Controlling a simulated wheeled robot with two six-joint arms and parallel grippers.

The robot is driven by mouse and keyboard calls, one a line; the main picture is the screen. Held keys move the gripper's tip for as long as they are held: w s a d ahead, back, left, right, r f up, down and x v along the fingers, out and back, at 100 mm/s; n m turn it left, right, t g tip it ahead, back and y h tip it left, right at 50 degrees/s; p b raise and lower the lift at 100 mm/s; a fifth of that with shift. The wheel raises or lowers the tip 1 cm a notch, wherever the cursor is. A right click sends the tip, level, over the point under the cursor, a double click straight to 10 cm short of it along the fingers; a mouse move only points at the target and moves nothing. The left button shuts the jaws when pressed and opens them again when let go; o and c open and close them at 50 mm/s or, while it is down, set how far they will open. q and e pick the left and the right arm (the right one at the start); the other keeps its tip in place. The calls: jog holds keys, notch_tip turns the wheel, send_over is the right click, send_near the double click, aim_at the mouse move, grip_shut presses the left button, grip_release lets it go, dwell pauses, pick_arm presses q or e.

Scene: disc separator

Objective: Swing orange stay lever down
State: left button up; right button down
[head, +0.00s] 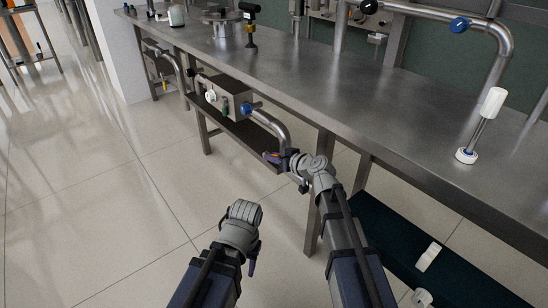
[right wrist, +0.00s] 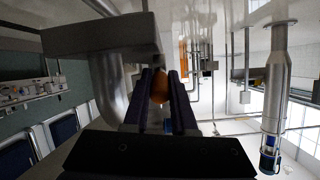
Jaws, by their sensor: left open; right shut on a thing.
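The orange stay lever (right wrist: 158,91) shows as a rounded orange end between the two dark fingers of my right gripper (right wrist: 163,90). In the head view my right gripper (head: 275,157) is shut on it, beside the lower end of a bent steel pipe under the bench edge. Only a small bit of orange shows there; the rest of the lever and its pivot are hidden. My left gripper (head: 252,262) is low over the floor, pointing down, open and apart from everything. Its fingers are mostly hidden behind its wrist.
The long steel bench (head: 330,92) runs diagonally above the right gripper. Under it a grey box (head: 226,97) with knobs joins the bent pipe (head: 272,124). A white-handled rod (head: 482,122) stands on the bench. The tiled floor (head: 100,210) at left is clear.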

dwell(0.3)
jog(key=shift+s+f+t+b, duration=0.1)
jog(key=shift+f+t+b, duration=0.3)
jog(key=shift+b, duration=0.75)
jog(key=shift+y+b, duration=0.4)
jog(key=shift+b, duration=0.05)
jog(key=shift+r, duration=0.15)
jog(key=c, duration=0.7)
grip_release()
jog(key=shift+d, duration=0.1)
jog(key=shift+p+v, duration=1.05)
jog(key=shift+v, duration=2.8)
